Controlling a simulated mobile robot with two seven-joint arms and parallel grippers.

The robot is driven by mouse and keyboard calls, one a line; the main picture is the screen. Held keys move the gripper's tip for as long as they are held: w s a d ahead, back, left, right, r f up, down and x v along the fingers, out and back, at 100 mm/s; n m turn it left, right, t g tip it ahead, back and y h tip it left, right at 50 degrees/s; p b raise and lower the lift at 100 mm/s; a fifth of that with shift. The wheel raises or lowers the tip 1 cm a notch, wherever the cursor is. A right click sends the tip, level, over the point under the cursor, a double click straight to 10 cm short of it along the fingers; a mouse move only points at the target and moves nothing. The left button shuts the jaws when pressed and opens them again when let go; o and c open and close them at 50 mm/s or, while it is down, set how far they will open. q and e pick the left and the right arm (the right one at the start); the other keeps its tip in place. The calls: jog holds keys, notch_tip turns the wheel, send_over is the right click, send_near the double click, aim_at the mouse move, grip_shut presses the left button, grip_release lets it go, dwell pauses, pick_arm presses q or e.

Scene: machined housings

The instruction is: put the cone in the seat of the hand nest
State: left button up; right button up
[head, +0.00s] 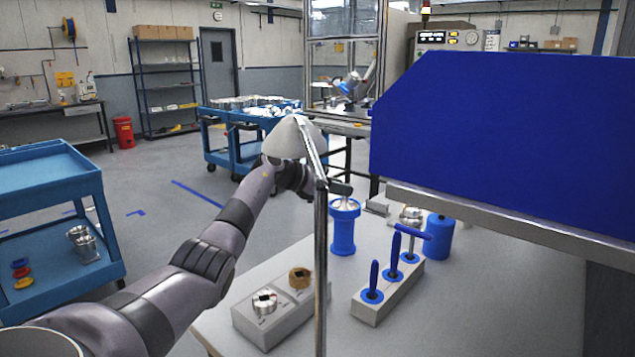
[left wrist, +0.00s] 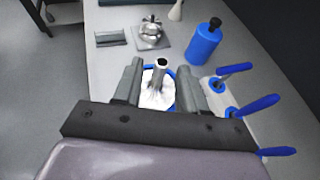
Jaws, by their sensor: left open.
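A silver cone-shaped part with a narrow stem, which looks like the cone (left wrist: 156,92), stands in a blue-rimmed holder in the left wrist view. In the head view the holder is a blue pot (head: 343,235), with silver showing at its top. My left gripper (left wrist: 162,68) is open, its fingers on either side of the cone's stem; I cannot tell whether they touch it. In the head view the left gripper (head: 328,187) is just above the pot, partly hidden by a thin metal post. I cannot tell which fixture is the hand nest. My right gripper is not in view.
A grey block (head: 279,307) with a silver and a brown insert is at the front. A block with blue-handled tools (head: 390,290), a blue bottle (head: 439,236) and a silver knobbed part (left wrist: 151,30) stand nearby. A large blue panel (head: 510,145) overhangs the right side.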

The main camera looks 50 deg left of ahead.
pick_arm(q)
jog(key=b+v, duration=0.2)
jog(key=v, duration=1)
jog(key=shift+f, duration=0.15)
dwell(0.3)
